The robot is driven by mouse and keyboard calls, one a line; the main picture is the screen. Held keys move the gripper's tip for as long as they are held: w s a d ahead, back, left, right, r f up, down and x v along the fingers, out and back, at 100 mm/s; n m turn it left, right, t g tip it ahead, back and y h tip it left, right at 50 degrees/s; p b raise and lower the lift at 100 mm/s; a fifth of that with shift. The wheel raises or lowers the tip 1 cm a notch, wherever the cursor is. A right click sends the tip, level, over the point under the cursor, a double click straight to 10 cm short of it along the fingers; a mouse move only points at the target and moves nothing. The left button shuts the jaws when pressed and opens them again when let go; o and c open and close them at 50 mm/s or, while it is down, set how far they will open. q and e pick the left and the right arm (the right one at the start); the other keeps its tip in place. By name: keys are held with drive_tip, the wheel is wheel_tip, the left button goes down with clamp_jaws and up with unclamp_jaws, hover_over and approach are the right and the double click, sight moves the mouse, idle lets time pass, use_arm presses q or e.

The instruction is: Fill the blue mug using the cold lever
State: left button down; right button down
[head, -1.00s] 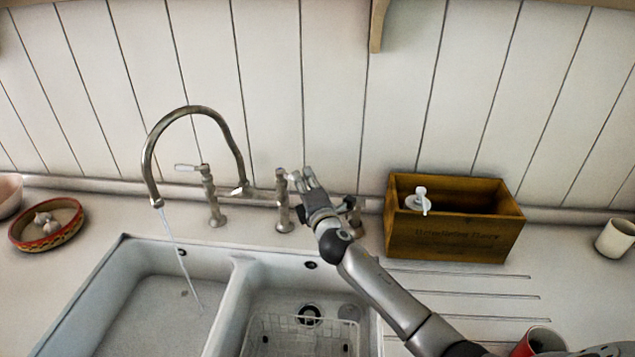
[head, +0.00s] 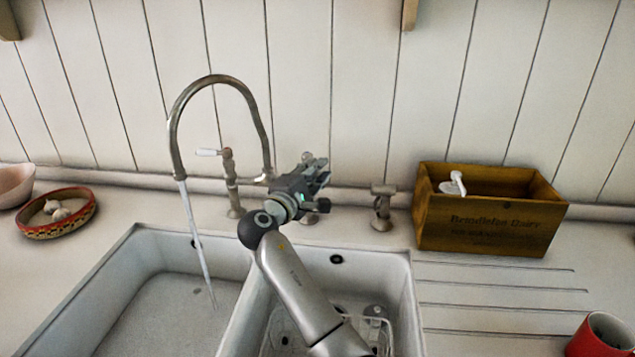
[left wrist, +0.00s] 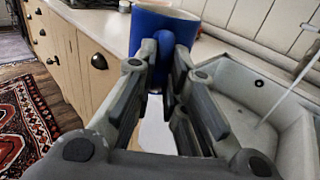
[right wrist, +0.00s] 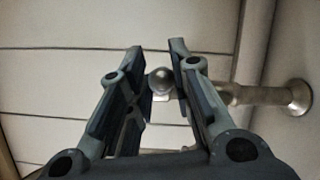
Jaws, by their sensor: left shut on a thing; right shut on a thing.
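The blue mug (left wrist: 165,20) shows in the left wrist view, held by its handle in my left gripper (left wrist: 168,72). It is beside the counter, left of the sink, and its inside is hidden. A water stream (head: 197,235) runs from the curved spout (head: 177,135) into the left basin. My right gripper (head: 316,168) is at the tap, right of the spout's foot. In the right wrist view a round-ended lever (right wrist: 160,80) sits between its fingers, joined to a metal post (right wrist: 270,96). No hot or cold mark is readable. The other lever (head: 208,152) has a white handle.
The double sink (head: 140,235) has a wire rack (head: 375,322) in its right basin. A metal fixture (head: 382,208), a wooden box (head: 490,225) and a red mug (head: 598,338) stand to the right. A bowl of garlic (head: 57,212) is at left.

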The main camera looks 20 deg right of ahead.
drive_tip(key=shift+a+f, duration=0.15)
idle(0.4)
drive_tip(key=c, duration=1.3)
unclamp_jaws()
drive_tip(key=shift+m, duration=0.3)
drive_tip(key=shift+v, duration=3.75)
drive_tip(key=shift+w+a, duration=0.1)
drive_tip(key=shift+w, duration=0.05)
